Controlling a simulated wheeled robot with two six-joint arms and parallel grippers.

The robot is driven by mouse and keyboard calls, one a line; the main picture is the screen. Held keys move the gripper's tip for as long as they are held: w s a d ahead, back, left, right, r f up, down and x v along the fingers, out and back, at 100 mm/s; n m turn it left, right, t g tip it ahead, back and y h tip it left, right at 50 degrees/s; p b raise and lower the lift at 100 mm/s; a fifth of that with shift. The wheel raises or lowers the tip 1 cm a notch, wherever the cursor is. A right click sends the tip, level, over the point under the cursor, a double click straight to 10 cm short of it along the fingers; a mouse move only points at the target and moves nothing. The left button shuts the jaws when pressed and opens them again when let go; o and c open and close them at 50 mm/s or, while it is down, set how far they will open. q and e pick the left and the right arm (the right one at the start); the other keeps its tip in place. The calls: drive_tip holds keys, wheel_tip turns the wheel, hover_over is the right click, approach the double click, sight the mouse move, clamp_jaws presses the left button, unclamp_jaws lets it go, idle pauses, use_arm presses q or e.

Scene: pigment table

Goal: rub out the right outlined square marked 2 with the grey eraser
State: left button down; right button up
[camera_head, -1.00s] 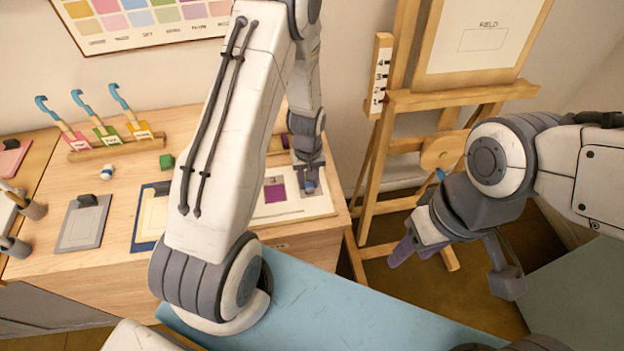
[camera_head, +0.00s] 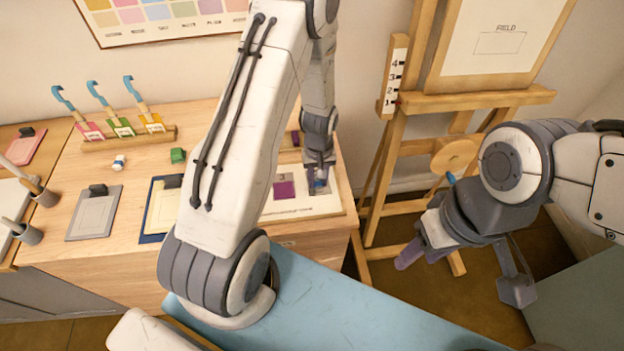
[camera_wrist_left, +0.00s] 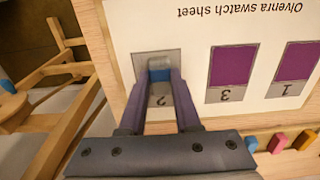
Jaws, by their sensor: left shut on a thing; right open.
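The swatch sheet (camera_wrist_left: 200,40) lies on the table, upside down in the left wrist view. Its square marked 2 (camera_wrist_left: 142,62) looks grey, with no purple visible on the part I see. My left gripper (camera_wrist_left: 161,75) points down over this square, shut on the grey eraser (camera_wrist_left: 160,66), which has a blue band. Whether the eraser touches the paper is unclear. The fingers hide part of the square. In the head view my left gripper (camera_head: 319,182) is at the sheet's right end. My right gripper (camera_head: 420,250) hangs off the table, beside the easel, its opening hard to see.
Purple squares 3 (camera_wrist_left: 232,65) and 1 (camera_wrist_left: 293,66) lie beside square 2. The easel (camera_head: 480,100) stands right of the table.

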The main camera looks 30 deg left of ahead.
sight(329, 186)
use_arm(q)
drive_tip(key=shift+w+d, duration=0.45)
drive_tip(key=shift+d, duration=0.25)
drive_tip(key=shift+w+d, duration=0.45)
drive_tip(key=shift+d, duration=0.2)
drive_tip(key=shift+f, duration=0.15)
drive_tip(key=shift+s+a, duration=0.15)
drive_tip(key=shift+s+a+r, duration=0.1)
drive_tip(key=shift+s+a, duration=0.4)
drive_tip(key=shift+a, duration=0.25)
drive_tip(key=shift+s+a+r, duration=0.1)
drive_tip(key=shift+s+a, duration=0.4)
drive_tip(key=shift+a, duration=0.25)
drive_tip(key=shift+s+a+r, duration=0.1)
drive_tip(key=shift+s+a, duration=0.4)
drive_tip(key=shift+a, duration=0.25)
wheel_tip(329, 186, up, 7)
drive_tip(key=p, duration=0.6)
